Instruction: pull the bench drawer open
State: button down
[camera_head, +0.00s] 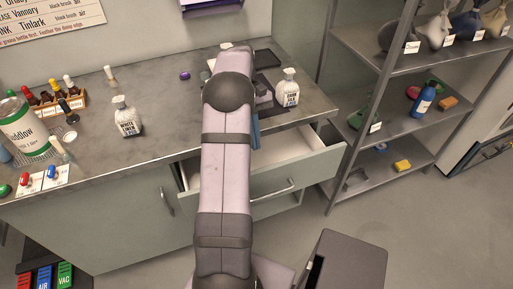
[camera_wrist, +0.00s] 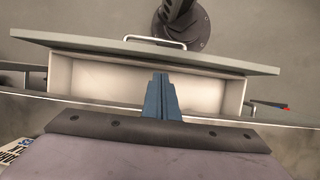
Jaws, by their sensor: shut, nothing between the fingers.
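The bench drawer (camera_head: 297,178) stands pulled out of the grey bench, its pale inside showing on both sides of my arm. In the wrist view the drawer (camera_wrist: 90,79) spans the picture and looks empty where I can see in. Its metal bar handle (camera_head: 273,190) is on the outside of the front panel; it also shows in the wrist view (camera_wrist: 155,40). My gripper (camera_wrist: 160,76) has blue fingers, shut and empty, appearing over the drawer's inside, apart from the handle. In the head view only a bit of blue shows beside my arm, which hides part of the drawer.
A white bottle (camera_head: 288,88) stands on the bench near the drawer's right end, another (camera_head: 127,117) to the left. A large tin (camera_head: 24,125) and small bottles crowd the left end. A shelf rack (camera_head: 349,110) stands close at the right.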

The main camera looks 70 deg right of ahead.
jog(key=x, duration=0.9)
jog(key=shift+p, duration=0.45)
jog(key=shift+f, duration=0.1)
jog(key=s+a+p, duration=0.2)
jog(key=s+a, duration=0.8)
jog(key=shift+p, duration=0.4)
jog(key=shift+s+a, duration=0.1)
jog(key=shift+s, duration=0.05)
jog(key=p+v, duration=0.9)
jog(key=v, duration=0.1)
jog(key=shift+a, duration=0.1)
